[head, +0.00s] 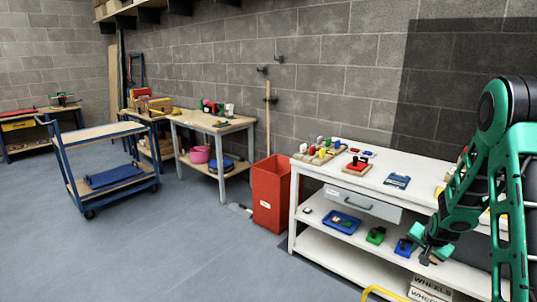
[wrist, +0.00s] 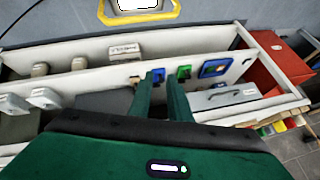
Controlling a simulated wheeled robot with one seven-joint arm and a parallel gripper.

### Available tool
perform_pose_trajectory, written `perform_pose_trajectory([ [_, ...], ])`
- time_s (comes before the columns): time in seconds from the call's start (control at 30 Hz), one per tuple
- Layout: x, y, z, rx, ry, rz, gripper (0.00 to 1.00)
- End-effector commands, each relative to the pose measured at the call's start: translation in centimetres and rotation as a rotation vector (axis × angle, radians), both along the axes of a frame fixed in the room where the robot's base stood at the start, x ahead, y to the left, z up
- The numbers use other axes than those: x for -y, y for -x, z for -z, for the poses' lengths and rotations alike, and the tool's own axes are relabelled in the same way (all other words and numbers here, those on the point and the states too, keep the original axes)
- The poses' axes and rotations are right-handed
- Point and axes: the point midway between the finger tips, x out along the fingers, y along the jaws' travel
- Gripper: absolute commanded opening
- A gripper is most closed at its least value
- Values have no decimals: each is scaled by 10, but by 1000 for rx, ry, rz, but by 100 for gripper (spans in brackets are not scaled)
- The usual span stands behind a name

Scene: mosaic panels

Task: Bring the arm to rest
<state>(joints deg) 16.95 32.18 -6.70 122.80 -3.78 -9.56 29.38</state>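My green arm reaches in from the right side of the head view, in front of the white workbench. My gripper (head: 424,246) hangs at the front of the bench, by its lower shelf. In the wrist view my two green fingers (wrist: 160,76) stand apart with a narrow gap between them, and nothing is held. Past the fingertips lie a blue item (wrist: 158,74) and a green item (wrist: 184,72) on the shelf; I cannot tell whether a finger touches the blue one.
The white workbench (head: 318,174) carries coloured blocks, with a grey drawer (head: 362,205) below. A blue tray (head: 341,222) lies on its shelf. A red bin (head: 270,198) stands left of it.

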Motion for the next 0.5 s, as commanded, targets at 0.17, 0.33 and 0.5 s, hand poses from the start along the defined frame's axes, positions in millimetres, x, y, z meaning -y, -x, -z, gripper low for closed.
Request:
perform_pose_trajectory([
  [0.17,-6,47,-55,-94,28,-39,17],
  [0.33,-15,101,-97,-192,38,-75,17],
  [0.5,-29,161,-132,-282,33,-113,17],
])
